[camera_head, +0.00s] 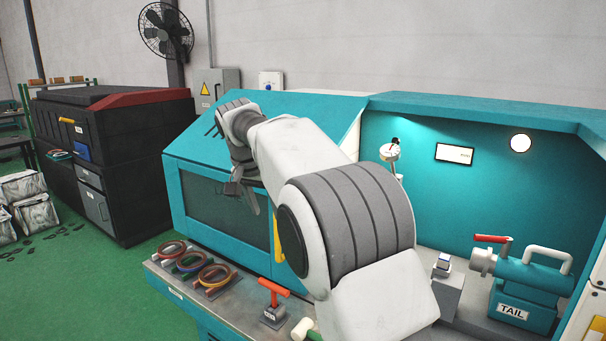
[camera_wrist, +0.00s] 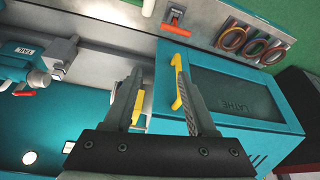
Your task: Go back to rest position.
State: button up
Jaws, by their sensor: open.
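My gripper (camera_wrist: 158,100) shows in the wrist view with its two fingers apart and nothing between them. In the head view my gripper (camera_head: 243,192) is at the end of my raised, bent arm, in front of the lathe's teal door (camera_head: 225,215). In the wrist view the door (camera_wrist: 240,100) lies to the right of the fingers, and its yellow handle (camera_wrist: 179,80) appears close beside the right finger. I cannot tell the gap between them. My arm hides part of the lathe's middle in the head view.
The lathe's front ledge holds several coloured rings (camera_head: 208,275) and a red-handled lever (camera_head: 272,305). The teal tailstock (camera_head: 525,290) stands at the right. A dark machine (camera_head: 120,155) stands at the left, with green floor (camera_head: 95,275) before it.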

jog(key=s+d+r+n+y, duration=0.1)
jog(key=s+d+r, duration=0.2)
jog(key=s+d, duration=0.5)
jog(key=s+d+r+n, duration=0.1)
jog(key=s+d+r, duration=0.1)
jog(key=s+d, duration=0.7)
jog(key=s+d+f+n, duration=0.1)
jog(key=s+f, duration=0.3)
jog(key=s, duration=0.5)
jog(key=s+d+f+n+t, duration=0.1)
jog(key=s+d+f, duration=0.3)
jog(key=s, duration=0.5)
jog(key=shift+s+d+f+y, duration=0.2)
jog(key=shift+d+f+y, duration=0.1)
jog(key=shift+f, duration=0.25)
